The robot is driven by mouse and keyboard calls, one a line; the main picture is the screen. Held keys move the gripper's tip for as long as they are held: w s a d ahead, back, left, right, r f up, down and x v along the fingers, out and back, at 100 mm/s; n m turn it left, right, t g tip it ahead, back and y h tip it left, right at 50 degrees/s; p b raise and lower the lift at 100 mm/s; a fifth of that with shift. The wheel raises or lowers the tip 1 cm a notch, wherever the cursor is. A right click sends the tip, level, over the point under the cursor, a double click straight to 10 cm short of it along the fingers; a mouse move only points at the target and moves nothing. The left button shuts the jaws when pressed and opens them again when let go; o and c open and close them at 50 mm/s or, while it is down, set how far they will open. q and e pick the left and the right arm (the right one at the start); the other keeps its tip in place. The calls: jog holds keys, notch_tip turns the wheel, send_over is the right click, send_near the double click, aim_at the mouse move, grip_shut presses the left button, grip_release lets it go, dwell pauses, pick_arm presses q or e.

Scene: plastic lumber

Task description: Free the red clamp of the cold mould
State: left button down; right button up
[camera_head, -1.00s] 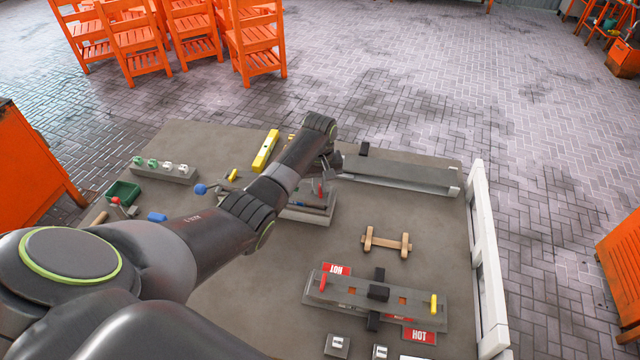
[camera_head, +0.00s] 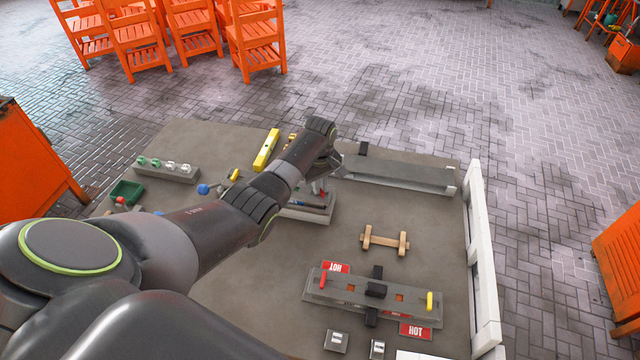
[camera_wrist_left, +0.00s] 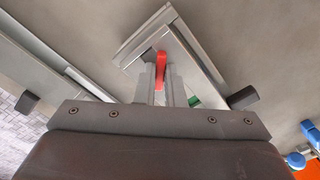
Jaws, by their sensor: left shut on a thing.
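My left gripper (camera_wrist_left: 166,88) reaches down over a grey mould (camera_head: 312,213) with no HOT label showing, left of the middle of the table. In the left wrist view, its fingers are shut on a red clamp (camera_wrist_left: 160,68), a narrow upright bar standing over the grey mould (camera_wrist_left: 185,42). In the head view the gripper (camera_head: 319,186) and my forearm hide most of the clamp. I cannot tell whether the clamp is still seated on the mould. My right gripper is not in view.
A second mould (camera_head: 345,290) with red HOT labels (camera_head: 415,331), a red clamp (camera_head: 323,280) and a yellow clamp (camera_head: 430,301) lies at the front right. A wooden piece (camera_head: 385,242) lies behind it. A long grey channel (camera_head: 400,172) lies at the back; a white rail (camera_head: 481,255) edges the right.

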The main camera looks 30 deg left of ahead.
pick_arm(q)
jog(key=shift+n, duration=0.4)
jog(key=shift+r+n+p, duration=0.1)
jog(key=shift+n+p, duration=0.35)
jog(key=shift+n, duration=0.55)
jog(key=shift+f+n, duration=0.2)
jog(key=shift+n, duration=1.2)
